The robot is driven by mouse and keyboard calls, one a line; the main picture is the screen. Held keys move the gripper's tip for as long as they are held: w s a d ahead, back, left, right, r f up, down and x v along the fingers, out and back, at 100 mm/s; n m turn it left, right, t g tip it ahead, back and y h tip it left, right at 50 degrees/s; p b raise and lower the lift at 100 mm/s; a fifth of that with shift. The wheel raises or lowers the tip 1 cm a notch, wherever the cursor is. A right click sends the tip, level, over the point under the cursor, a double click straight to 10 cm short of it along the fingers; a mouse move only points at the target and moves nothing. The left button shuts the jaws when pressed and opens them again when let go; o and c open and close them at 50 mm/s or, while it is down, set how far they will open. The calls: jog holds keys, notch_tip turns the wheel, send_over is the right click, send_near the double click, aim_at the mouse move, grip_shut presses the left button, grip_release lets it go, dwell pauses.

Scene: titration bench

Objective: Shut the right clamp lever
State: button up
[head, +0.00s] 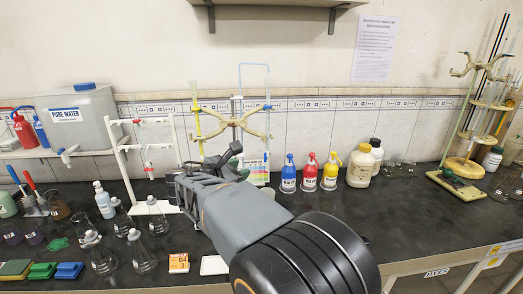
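A yellowish double burette clamp (235,122) spreads to both sides on a stand behind the bench's middle. Its right arm (258,132) ends near a slim burette (268,112) with blue fittings. A yellow burette (196,115) stands in its left arm. The levers are too small to tell apart or judge open or shut. My arm reaches up from the bottom right, and my gripper (231,156) is just below the clamp, in front of the stand. The gripper's fingers are dark and partly hidden by my arm, so I cannot tell whether they are open. My arm hides part of the stand's foot.
Blue, red and yellow wash bottles (309,172) stand right of the stand, beside pale reagent bottles (361,166). A white rack (146,165) and several flasks (142,250) stand to the left. Another clamp stand (466,166) is far right. The black bench (410,212) is clear at centre right.

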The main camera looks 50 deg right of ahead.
aim_at(264, 139)
jog(key=w+d+n+h, duration=0.1)
jog(key=w+d, duration=0.1)
jog(key=d, duration=0.3)
jog(key=w+d+r+n+h+p, duration=0.1)
jog(key=w+d, duration=0.1)
jog(key=d, duration=0.3)
jog(key=w+d+r+n+h, duration=0.1)
jog(key=d+n, duration=0.1)
jog(key=d, duration=0.4)
jog(key=shift+w+r+t+p, duration=0.15)
jog(key=shift+w+t+p, duration=0.2)
jog(key=shift+w+t, duration=0.05)
jog(key=shift+c, duration=0.4)
